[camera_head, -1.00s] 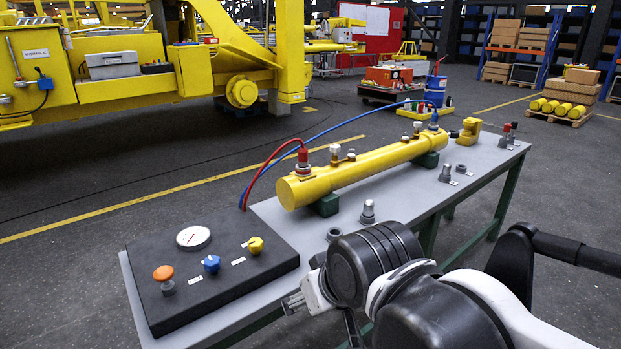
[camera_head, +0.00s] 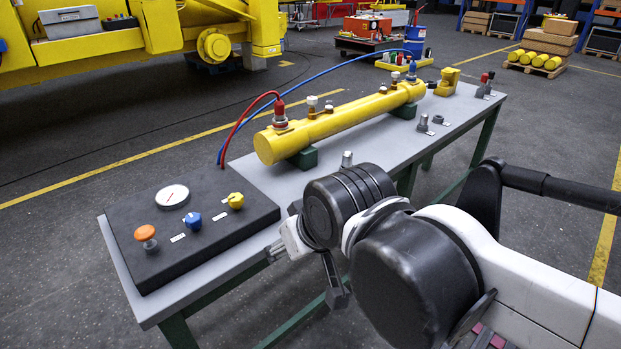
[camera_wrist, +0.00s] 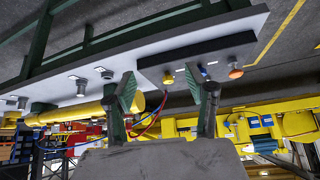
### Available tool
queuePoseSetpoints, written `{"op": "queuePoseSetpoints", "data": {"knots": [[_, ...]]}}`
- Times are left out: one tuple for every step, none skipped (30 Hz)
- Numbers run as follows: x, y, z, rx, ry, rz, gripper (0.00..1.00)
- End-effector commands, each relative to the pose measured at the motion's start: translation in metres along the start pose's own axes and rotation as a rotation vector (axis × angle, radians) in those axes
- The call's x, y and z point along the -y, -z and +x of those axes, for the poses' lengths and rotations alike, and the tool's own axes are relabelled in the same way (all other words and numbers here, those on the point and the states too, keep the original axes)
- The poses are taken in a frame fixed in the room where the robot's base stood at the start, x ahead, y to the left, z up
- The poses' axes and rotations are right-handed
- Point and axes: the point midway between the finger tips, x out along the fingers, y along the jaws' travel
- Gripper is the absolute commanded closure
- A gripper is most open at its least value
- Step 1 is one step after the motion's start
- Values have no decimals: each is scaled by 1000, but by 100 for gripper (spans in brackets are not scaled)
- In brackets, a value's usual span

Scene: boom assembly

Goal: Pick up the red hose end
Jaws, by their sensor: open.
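The red hose end (camera_head: 279,108) sits upright on a fitting at the near end of the yellow cylinder (camera_head: 345,117), with its red hose curving down to the black panel. The blue hose end (camera_head: 412,68) is on the cylinder's far end. My gripper (camera_head: 306,270) is open and empty at the table's front side, apart from the hose end and nearer the camera. In the wrist view, which looks upside down, its two fingers (camera_wrist: 167,95) are spread. The yellow cylinder (camera_wrist: 80,114) and the red hose (camera_wrist: 149,124) show beyond them; the red hose end cannot be made out there.
The black panel (camera_head: 185,250) with gauge (camera_head: 172,197) and orange, blue and yellow knobs covers the table's near end. Grey fittings (camera_head: 423,122) stand on the grey table (camera_head: 335,176) in front of the cylinder. A yellow machine (camera_head: 100,60) stands behind, across clear floor.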

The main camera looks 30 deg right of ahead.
Motion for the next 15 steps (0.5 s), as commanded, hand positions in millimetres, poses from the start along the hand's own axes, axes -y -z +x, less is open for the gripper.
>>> {"op": "queuePoseSetpoints", "data": {"knots": [[0, 0, 0, 0, 0, 0, 50], [0, 0, 0, 0, 0, 0, 50], [0, 0, 0, 0, 0, 0, 50], [0, 0, 0, 0, 0, 0, 50], [0, 1, 0, 0, 0, 1, 50], [0, 3, -1, 1, 0, 3, 50], [0, 6, -2, 3, -1, 7, 50], [-1, 10, -4, 5, -1, 13, 50], [-2, 18, -7, 9, -3, 22, 50], [-2, 26, -10, 13, -4, 32, 50], [-3, 35, -13, 18, -6, 45, 50], [-5, 48, -17, 26, -8, 63, 50], [-6, 60, -20, 33, -10, 79, 50], [-7, 72, -24, 40, -12, 96, 50], [-9, 88, -28, 49, -16, 119, 50]]}}
